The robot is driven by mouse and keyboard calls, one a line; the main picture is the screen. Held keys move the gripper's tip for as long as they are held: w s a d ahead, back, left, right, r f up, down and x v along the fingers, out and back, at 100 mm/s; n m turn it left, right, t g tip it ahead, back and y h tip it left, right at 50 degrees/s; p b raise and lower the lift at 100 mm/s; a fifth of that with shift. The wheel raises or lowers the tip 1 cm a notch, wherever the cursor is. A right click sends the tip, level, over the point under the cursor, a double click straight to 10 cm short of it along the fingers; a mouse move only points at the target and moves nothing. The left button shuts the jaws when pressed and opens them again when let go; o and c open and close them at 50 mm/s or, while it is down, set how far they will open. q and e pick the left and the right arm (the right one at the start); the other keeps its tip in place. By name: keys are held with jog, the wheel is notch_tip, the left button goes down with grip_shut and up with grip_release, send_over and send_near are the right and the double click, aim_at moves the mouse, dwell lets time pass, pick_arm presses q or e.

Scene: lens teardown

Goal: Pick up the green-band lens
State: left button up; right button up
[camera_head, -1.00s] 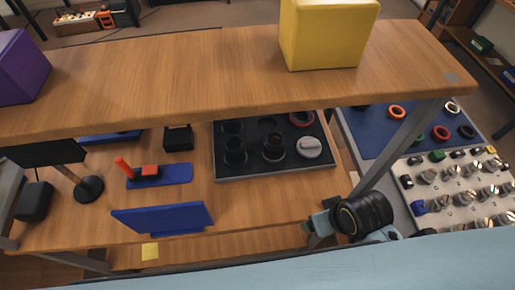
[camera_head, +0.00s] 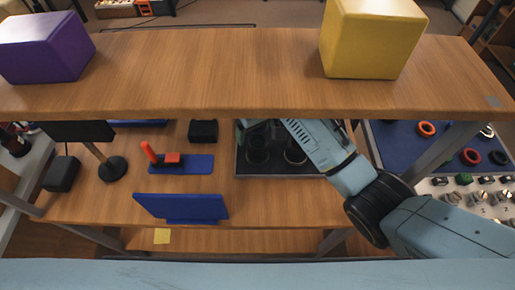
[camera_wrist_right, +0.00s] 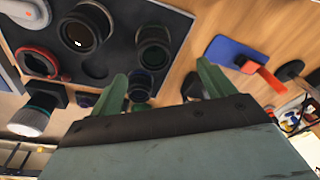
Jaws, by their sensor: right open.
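In the right wrist view, a black and white cylinder with a teal-green band (camera_wrist_right: 36,112) is at the left, beside the dark tray (camera_wrist_right: 118,22). It is the only green band I can make out, and the head view does not show it. Dark lenses stand in the tray: a large one (camera_wrist_right: 85,30), a smaller one (camera_wrist_right: 153,45) and a small one (camera_wrist_right: 140,86) by the left finger; no band is clear on them. My right gripper (camera_wrist_right: 163,78) is open over the tray's edge. My left gripper is not in view.
A wooden shelf (camera_head: 230,70) with a purple block (camera_head: 45,48) and a yellow block (camera_head: 370,38) overhangs the work table. A blue stand (camera_head: 182,207), a red-topped piece on a blue base (camera_head: 172,160) and a lamp (camera_head: 112,170) stand left of the tray.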

aim_at(255, 139)
jog(key=shift+w+a+r+h, duration=0.25)
jog(key=shift+w+r+h, duration=0.05)
jog(key=shift+w+r, duration=0.45)
jog(key=f, duration=0.5)
jog(key=f+b, duration=0.1)
jog(key=f, duration=0.1)
jog(key=shift+w+a+f, duration=0.2)
jog(key=shift+w+f, duration=0.1)
jog(key=f, duration=0.4)
jog(key=shift+s+d+f+b, duration=0.25)
jog(key=shift+d+f+b, duration=0.1)
jog(key=shift+b, duration=0.05)
jog(key=shift+w+a+f, duration=0.1)
jog(key=shift+f, duration=0.35)
jog(key=shift+r, duration=0.1)
jog(key=c, duration=1.3)
